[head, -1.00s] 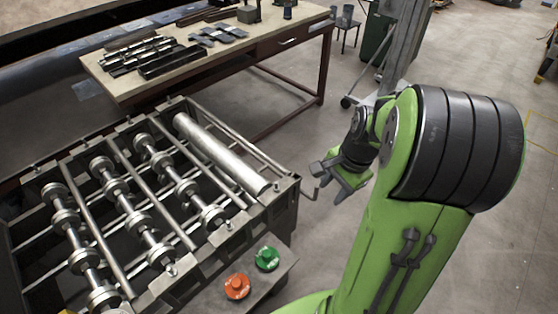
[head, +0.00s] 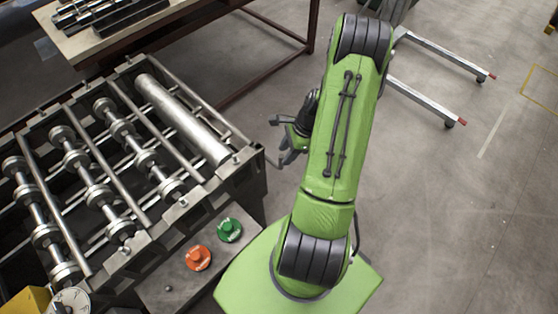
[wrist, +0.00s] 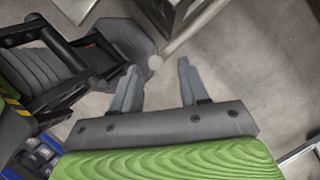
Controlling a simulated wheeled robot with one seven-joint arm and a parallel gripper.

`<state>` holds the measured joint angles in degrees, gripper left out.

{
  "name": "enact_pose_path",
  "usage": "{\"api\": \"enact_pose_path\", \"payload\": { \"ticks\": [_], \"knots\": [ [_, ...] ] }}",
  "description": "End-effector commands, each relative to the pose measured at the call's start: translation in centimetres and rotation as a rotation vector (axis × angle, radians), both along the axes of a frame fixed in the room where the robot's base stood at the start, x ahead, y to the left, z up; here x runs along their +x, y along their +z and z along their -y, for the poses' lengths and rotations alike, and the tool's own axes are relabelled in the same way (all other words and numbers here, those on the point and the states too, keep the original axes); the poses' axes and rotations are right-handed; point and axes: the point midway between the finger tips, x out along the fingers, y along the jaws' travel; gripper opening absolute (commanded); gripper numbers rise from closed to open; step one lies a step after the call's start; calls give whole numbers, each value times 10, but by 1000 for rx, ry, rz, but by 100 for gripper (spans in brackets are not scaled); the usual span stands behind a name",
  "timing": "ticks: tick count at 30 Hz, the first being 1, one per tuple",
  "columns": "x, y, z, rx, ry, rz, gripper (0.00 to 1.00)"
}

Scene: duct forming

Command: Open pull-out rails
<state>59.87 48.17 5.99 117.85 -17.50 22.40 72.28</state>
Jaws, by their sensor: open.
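The roller machine (head: 133,243) stands at the left in the head view, with several shafts of metal rollers and one wide smooth cylinder (head: 180,115). I cannot tell for certain which of its parts are the pull-out rails. My gripper (head: 287,150) is just right of the machine's right end, partly hidden behind my arm. A thin bent rod (head: 270,161) sticks out from that end near my fingers. In the wrist view my gripper (wrist: 158,85) is open and empty. A pale rod with a rounded end (wrist: 190,35) lies just beyond the gap between the fingertips.
A red button (head: 198,258) and a green button (head: 230,229) sit on the machine's front ledge. A workbench (head: 100,40) with metal parts stands behind. A wheeled stand's legs (head: 440,95) lie at upper right.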

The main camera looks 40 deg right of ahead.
Motion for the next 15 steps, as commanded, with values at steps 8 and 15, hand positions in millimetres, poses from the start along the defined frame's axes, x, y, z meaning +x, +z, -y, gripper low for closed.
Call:
{"api": "enact_pose_path", "payload": {
  "ticks": [8, 15],
  "knots": [
    [11, -50, -19, 1, 3, -1, 44],
    [13, -57, -21, -1, 3, 0, 44]
  ]
}}
